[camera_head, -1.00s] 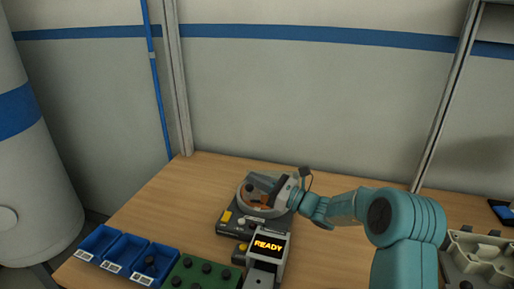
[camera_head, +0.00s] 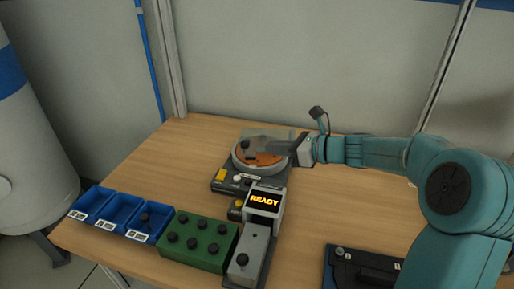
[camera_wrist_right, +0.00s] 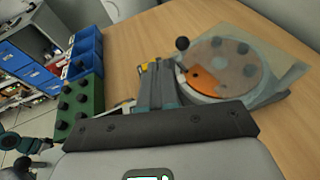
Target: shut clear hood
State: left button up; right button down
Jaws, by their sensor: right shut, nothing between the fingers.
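The clear hood (camera_wrist_right: 286,74) is a see-through square panel over a round station (camera_head: 240,167) with an orange and grey disc (camera_head: 262,160). In the head view the hood is faint, and I cannot tell whether it is fully down. A dark knob (camera_wrist_right: 183,43) stands at the near side of the disc in the right wrist view. My right gripper (camera_head: 258,147) reaches in from the right above the disc. Its fingers (camera_wrist_right: 156,72) are shut and empty, close to the hood; contact cannot be made out. My left gripper is not in view.
A display reading READY (camera_head: 265,201) stands in front of the station. A green block with black knobs (camera_head: 205,257) and blue bins (camera_head: 122,210) line the front left. A dark case (camera_head: 343,275) lies at the front right. The table (camera_head: 185,150) is bare behind the bins.

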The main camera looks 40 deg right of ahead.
jog(key=s+d+f+h+b, duration=0.2)
jog(key=s+d+f, duration=0.1)
jog(key=s+d, duration=0.1)
send_near(257, 149)
jog(key=shift+m, duration=0.3)
jog(key=a, duration=0.1)
jog(key=w+a+f, duration=0.1)
jog(key=a, duration=0.2)
jog(key=shift+w+f+p, duration=0.25)
jog(key=shift+w+p, duration=0.05)
jog(key=shift+w, duration=0.05)
jog(key=w, duration=0.2)
jog(key=w+a+r+p, duration=0.1)
jog(key=shift+w, duration=0.4)
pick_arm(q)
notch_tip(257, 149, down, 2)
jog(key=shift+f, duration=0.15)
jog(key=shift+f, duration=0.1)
pick_arm(e)
jog(key=shift+a+f, duration=0.1)
